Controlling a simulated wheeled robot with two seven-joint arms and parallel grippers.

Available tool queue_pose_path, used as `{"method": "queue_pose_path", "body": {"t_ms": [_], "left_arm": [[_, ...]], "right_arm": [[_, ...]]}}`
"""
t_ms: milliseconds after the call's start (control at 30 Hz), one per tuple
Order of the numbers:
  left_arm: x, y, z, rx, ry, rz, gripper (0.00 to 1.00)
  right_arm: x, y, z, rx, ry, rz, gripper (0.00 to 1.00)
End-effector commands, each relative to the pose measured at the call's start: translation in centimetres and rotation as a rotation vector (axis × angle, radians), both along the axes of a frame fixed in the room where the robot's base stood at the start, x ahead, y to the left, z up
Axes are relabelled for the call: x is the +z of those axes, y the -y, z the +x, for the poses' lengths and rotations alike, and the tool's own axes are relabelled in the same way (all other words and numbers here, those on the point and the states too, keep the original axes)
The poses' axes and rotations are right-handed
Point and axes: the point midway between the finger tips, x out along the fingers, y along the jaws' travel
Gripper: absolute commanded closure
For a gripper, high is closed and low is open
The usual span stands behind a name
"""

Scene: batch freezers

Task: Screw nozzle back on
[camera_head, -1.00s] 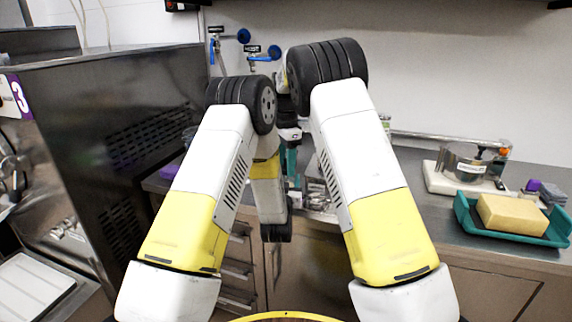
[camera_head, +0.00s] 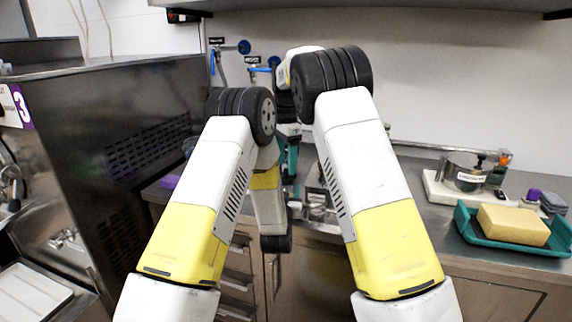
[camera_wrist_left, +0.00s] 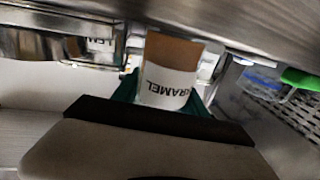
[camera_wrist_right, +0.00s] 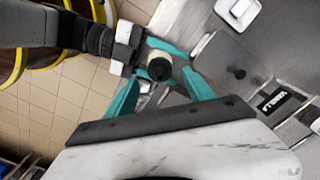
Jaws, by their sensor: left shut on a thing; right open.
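A bottle labelled caramel (camera_wrist_left: 168,84) is brown with a white label. My left gripper (camera_wrist_left: 160,100) is shut around it with teal fingers. In the right wrist view the bottle's pale top (camera_wrist_right: 158,60) is seen from above, with a dark round piece (camera_wrist_right: 159,70) at its centre. I cannot tell whether that is the nozzle or an open mouth. My right gripper (camera_wrist_right: 161,78) is open, its teal fingers on either side of the bottle top. In the head view my right gripper (camera_head: 292,158) is partly hidden behind my arms, and the bottle cannot be made out.
A small dark object (camera_wrist_right: 237,72) is on the steel counter beside the bottle. A black labelled item (camera_wrist_right: 280,100) and a white dish (camera_wrist_right: 238,12) are near it. A teal tray (camera_head: 478,234) with a yellow sponge (camera_head: 513,224) is at right. A freezer (camera_head: 120,150) stands at left.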

Motion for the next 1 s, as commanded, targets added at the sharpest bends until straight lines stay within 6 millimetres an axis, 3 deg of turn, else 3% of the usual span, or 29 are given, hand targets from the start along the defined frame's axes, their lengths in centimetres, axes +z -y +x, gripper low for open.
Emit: {"method": "queue_pose_path", "body": {"t_ms": [267,800,1000], "left_arm": [[0.1,0.0,0.0,0.000,0.001,0.000,1.00],[0.1,0.0,0.0,0.000,0.002,0.000,1.00],[0.1,0.0,0.0,0.000,0.002,0.000,1.00]], "right_arm": [[0.3,0.0,0.0,0.126,0.000,0.000,0.41],[2.8,0.0,0.0,1.243,0.000,0.000,0.41],[3.3,0.0,0.0,1.497,0.000,0.001,0.41]]}}
